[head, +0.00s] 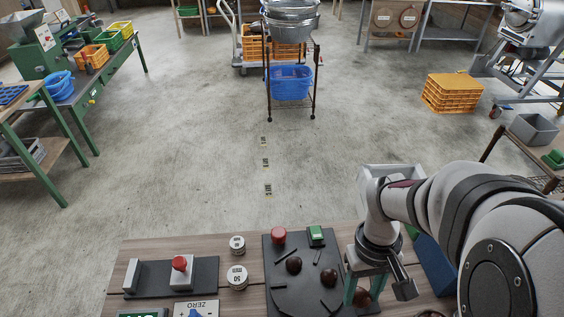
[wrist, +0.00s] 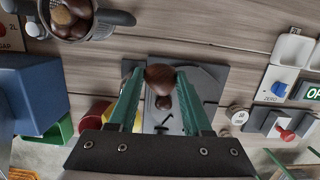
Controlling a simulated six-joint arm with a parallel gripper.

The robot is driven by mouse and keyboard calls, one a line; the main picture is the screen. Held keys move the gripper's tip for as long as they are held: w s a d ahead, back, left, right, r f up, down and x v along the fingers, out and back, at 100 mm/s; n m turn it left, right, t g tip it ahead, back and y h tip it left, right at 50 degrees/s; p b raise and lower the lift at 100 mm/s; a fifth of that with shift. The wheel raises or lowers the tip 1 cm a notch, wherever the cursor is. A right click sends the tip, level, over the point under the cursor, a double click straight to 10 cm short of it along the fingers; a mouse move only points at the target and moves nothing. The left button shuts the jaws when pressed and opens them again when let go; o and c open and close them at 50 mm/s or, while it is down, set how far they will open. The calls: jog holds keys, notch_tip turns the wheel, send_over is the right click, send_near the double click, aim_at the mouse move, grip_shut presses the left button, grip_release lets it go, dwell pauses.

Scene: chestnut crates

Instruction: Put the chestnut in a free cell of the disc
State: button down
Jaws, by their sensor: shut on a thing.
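My gripper (head: 364,292) has two green fingers and is shut on a brown chestnut (head: 361,298), over the right side of the dark disc plate (head: 283,297). In the wrist view the held chestnut (wrist: 160,79) sits between the fingertips, with the grey disc plate (wrist: 207,80) below. Two other chestnuts, one left (head: 293,264) and one right (head: 328,276), lie on the disc among short dark dividers. One chestnut (wrist: 163,103) on the disc also shows behind the held one in the wrist view. My fingers and arm hide part of the disc; the held chestnut's height above it is unclear.
A blue box (head: 434,265) is on the right. A pot (wrist: 112,18) holds several chestnuts.

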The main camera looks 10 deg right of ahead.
send_over(300, 305)
jog(key=f, duration=0.6)
jog(key=shift+w+d+f, duration=0.15)
jog(key=shift+d+f, duration=0.05)
jog(key=shift+d, duration=0.15)
jog(key=shift+w+a+f, duration=0.1)
jog(key=shift+a+f, duration=0.05)
jog(key=shift+f, duration=0.95)
jog(key=shift+w+a+f, duration=0.1)
jog(key=shift+a+f, duration=0.05)
jog(key=shift+f, duration=0.95)
jog(key=shift+f, duration=0.1)
jog(key=shift+c, duration=1.7)
grip_release()
notch_tip(300, 305, up, 11)
jog(key=w, duration=0.2)
jog(key=s+r+m+y, duration=0.1)
jog(key=s+r+m, duration=0.2)
jog(key=s, duration=0.5)
jog(key=s+r+m+t, duration=0.1)
jog(key=s+r, duration=0.3)
jog(key=s, duration=0.4)
jog(key=shift+s+a+m+t+y, duration=0.25)
jog(key=shift+a+m+y, duration=0.2)
jog(key=shift+m, duration=0.45)
jog(key=shift+r, duration=0.1)
